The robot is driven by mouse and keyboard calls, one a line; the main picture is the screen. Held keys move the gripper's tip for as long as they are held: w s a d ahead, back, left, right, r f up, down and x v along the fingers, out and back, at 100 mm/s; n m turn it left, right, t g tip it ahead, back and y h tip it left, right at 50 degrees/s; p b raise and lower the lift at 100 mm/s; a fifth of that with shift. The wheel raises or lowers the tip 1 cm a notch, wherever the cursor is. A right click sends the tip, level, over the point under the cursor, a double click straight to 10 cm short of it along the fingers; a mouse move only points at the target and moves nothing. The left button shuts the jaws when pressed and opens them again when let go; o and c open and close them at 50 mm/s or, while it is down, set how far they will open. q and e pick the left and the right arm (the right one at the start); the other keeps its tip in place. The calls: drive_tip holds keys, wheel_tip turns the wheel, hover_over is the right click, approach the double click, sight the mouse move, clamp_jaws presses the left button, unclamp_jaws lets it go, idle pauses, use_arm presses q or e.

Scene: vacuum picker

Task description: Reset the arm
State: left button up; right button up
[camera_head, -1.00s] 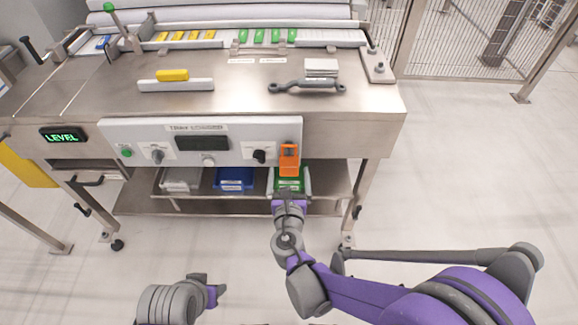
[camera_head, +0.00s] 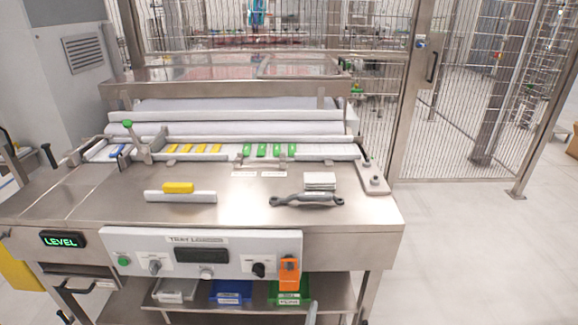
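Neither of my grippers shows in the head view. A small grey piece (camera_head: 312,312), which may be part of my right arm, shows at the bottom edge by the green bin (camera_head: 290,291). The orange device (camera_head: 289,274) hangs at the right end of the control panel (camera_head: 205,254), above the green bin. The steel machine table (camera_head: 340,214) fills the middle of the view.
A yellow block (camera_head: 178,187) lies on a white bar (camera_head: 180,197). A grey wrench-like tool (camera_head: 307,201) and a white stack (camera_head: 320,181) are at the right of the tabletop. A blue bin (camera_head: 231,291) is on the lower shelf. A mesh fence (camera_head: 460,110) stands behind; floor is clear at right.

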drive_tip(key=s+d+f+m+g+h, duration=0.1)
drive_tip(key=s+d+f+m+g, duration=0.3)
drive_tip(key=s+d+m, duration=0.8)
drive_tip(key=s+a+m+g+y, duration=0.4)
drive_tip(key=s+m, duration=0.4)
drive_tip(key=m, duration=0.7)
use_arm(q)
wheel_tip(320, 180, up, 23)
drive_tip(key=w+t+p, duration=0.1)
drive_tip(key=p, duration=1.9)
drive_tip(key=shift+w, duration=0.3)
use_arm(e)
wheel_tip(320, 180, up, 23)
drive_tip(key=w, duration=0.2)
drive_tip(key=shift+d, duration=0.3)
